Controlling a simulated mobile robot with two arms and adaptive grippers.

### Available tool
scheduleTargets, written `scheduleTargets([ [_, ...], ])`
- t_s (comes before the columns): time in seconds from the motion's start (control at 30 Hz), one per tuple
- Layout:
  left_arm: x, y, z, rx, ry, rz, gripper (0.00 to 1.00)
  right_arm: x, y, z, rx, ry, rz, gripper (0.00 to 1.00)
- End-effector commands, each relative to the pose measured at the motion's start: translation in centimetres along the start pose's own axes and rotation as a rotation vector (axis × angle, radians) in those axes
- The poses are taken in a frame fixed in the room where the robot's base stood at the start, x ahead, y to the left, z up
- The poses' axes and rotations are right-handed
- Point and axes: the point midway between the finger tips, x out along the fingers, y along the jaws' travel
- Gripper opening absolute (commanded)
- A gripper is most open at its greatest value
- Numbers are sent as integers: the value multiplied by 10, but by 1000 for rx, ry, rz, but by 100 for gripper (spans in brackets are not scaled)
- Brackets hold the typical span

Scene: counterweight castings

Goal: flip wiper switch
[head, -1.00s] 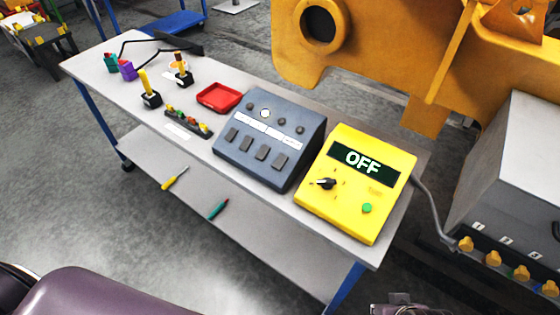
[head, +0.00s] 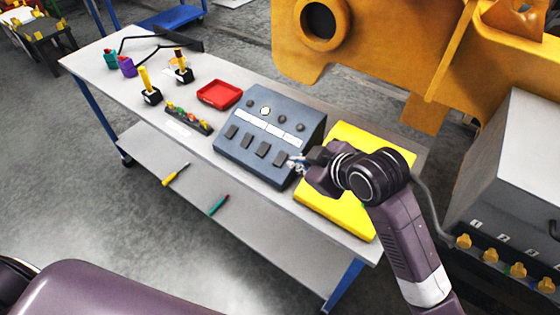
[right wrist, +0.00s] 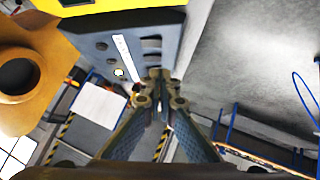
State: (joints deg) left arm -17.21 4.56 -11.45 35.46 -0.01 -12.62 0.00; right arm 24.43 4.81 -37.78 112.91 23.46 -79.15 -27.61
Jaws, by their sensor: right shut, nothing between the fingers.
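The grey-blue switch box (head: 256,140) stands on the bench, with a row of rocker switches along its lower face and a white label strip above them. I cannot read which switch is the wiper one. My right gripper (head: 294,163) is shut and empty, its tips close to the rightmost rocker switch (head: 280,159); contact cannot be told. In the right wrist view the gripper (right wrist: 160,77) points at the same box (right wrist: 130,48), its fingertips over the box's edge. My left gripper is not in view.
A yellow box (head: 330,208) stands right of the switch box, its display hidden by my right arm. A large yellow casting (head: 380,50) stands behind the bench.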

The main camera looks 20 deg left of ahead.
Motion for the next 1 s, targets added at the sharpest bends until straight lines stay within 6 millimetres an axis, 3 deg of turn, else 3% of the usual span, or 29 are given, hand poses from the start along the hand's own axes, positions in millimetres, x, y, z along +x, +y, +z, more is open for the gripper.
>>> scheduleTargets([
  [0.13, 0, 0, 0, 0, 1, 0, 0, 1, 3, -13, -48, 11, -3, 0],
  [0.57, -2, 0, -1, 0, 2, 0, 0, 6, 3, -14, -47, 12, -4, 0],
  [1.0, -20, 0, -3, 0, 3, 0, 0, 70, 3, -15, -45, 10, -5, 0],
])
